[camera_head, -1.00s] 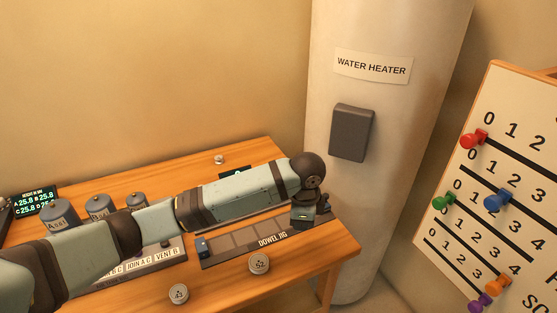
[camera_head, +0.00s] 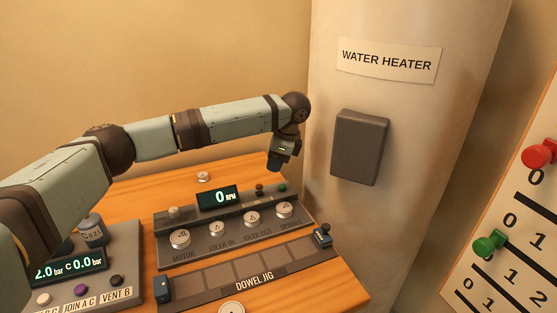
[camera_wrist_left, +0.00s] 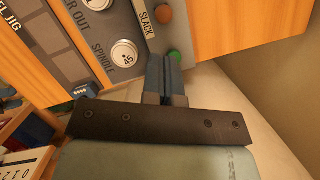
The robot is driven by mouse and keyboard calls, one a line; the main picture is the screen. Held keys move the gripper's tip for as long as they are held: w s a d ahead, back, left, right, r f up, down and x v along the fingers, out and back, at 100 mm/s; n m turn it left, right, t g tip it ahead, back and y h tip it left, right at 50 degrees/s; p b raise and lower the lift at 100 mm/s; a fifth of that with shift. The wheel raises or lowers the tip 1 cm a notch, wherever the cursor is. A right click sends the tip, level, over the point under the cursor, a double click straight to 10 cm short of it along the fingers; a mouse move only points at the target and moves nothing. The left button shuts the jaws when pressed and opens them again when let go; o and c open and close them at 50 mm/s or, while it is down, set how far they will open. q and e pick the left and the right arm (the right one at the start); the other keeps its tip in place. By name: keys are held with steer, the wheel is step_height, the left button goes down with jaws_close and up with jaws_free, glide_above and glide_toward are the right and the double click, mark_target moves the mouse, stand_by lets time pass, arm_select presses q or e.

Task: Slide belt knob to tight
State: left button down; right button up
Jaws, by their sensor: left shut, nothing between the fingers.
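The belt machine panel (camera_head: 222,238) stands on the bench with dials and a 0 RPM display (camera_head: 219,196). A small brown knob (camera_head: 259,189) sits at its back right, beside a green round piece (camera_head: 282,188). In the left wrist view a brown-orange round knob (camera_wrist_left: 165,11) is next to a SLACK label (camera_wrist_left: 147,18); it is probably the belt knob. No "tight" label is readable. My left gripper (camera_head: 275,165) is shut and empty, pointing down above the back right of the panel. In the wrist view its fingertips (camera_wrist_left: 166,62) are near the green piece (camera_wrist_left: 173,56); contact cannot be told.
The dowel jig (camera_head: 235,278) with blue end blocks lies in front of the panel. A valve box (camera_head: 120,250) is at the left. A peg scoreboard (camera_head: 520,235) is far right.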

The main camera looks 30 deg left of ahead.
mark_target(259, 189)
arm_select(q)
steer(key=x, duration=0.6)
steer(key=shift+b, duration=0.3)
arm_select(e)
steer(key=shift+w+r, duration=0.15)
steer(key=shift+w, duration=0.3)
arm_select(q)
steer(key=shift+d, duration=0.1)
steer(key=shift+s+a+r+p, duration=0.15)
steer(key=shift+a+r+p, duration=0.1)
steer(key=shift+p, duration=0.4)
steer(key=s+a+p, duration=0.1)
steer(key=p, duration=0.2)
steer(key=shift+s+r, duration=0.1)
steer(key=shift+r, duration=0.05)
steer(key=shift+s+a+p, duration=0.4)
steer(key=shift+s+p, duration=0.1)
steer(key=shift+p, duration=0.35)
steer(key=shift+s+a, duration=0.1)
steer(key=shift+s, duration=0.05)
steer(key=shift+f, duration=0.35)
arm_select(e)
steer(key=shift+s+d+r+m, duration=0.1)
steer(key=shift+d+r+m, duration=0.05)
steer(key=shift+r, duration=0.35)
steer(key=shift+s+d+r+m, duration=0.1)
steer(key=shift+d+r+m, duration=0.05)
steer(key=shift+r, duration=0.35)
steer(key=shift+w+r, duration=0.1)
